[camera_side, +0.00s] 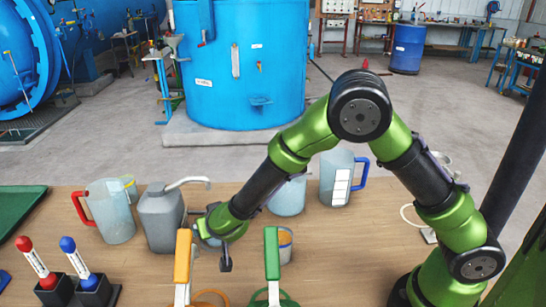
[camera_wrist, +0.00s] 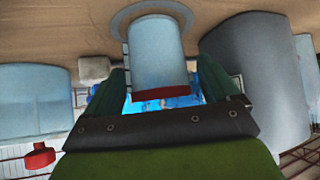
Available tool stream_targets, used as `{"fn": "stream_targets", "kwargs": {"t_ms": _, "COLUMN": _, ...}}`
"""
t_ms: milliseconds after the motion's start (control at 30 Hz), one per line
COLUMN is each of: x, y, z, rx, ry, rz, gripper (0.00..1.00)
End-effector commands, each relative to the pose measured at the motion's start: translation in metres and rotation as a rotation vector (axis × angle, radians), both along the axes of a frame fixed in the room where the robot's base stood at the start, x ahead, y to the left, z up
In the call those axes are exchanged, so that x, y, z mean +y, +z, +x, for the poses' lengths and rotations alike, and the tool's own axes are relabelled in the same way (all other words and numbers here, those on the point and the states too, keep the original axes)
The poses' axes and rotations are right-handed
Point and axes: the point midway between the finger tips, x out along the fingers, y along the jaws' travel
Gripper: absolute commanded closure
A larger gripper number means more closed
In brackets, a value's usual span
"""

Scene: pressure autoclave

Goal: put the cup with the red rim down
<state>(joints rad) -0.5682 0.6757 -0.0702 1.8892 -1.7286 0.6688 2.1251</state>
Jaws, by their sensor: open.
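In the wrist view, where the table is at the top of the picture, the pale blue cup with the red rim (camera_wrist: 159,55) stands with its base on a round grey-blue disc (camera_wrist: 122,20) and its red rim toward my wrist. My gripper (camera_wrist: 161,85) is open, with one dark green finger on each side of the cup; I cannot tell whether either finger touches it. In the side view, my gripper (camera_side: 213,245) is low over the table, in front of the grey jug. I cannot make out the red-rimmed cup there.
A grey jug (camera_side: 161,218), a red-handled pitcher (camera_side: 112,212) and a blue-handled pitcher (camera_side: 338,178) stand behind. A small cup (camera_side: 286,246) is to the right. Orange-handled (camera_side: 183,258) and green-handled (camera_side: 272,255) items stand in front. Red and blue markers (camera_side: 72,272) are at left.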

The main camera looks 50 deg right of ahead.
Motion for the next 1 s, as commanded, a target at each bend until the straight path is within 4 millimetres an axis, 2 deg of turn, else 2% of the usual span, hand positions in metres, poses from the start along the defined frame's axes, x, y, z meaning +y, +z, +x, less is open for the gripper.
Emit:
{"fn": "stream_targets", "kwargs": {"t_ms": 300, "x": -0.0022, "y": -0.0039, "z": 0.0042, "rx": 0.000, "ry": -0.001, "rz": 0.001, "gripper": 0.13}}
{"fn": "stream_targets", "kwargs": {"t_ms": 700, "x": -0.0020, "y": -0.0033, "z": 0.0043, "rx": -0.001, "ry": -0.001, "rz": 0.001, "gripper": 0.74}}
{"fn": "stream_targets", "kwargs": {"t_ms": 1000, "x": -0.0028, "y": -0.0005, "z": 0.0035, "rx": -0.002, "ry": -0.001, "rz": 0.001, "gripper": 0.75}}
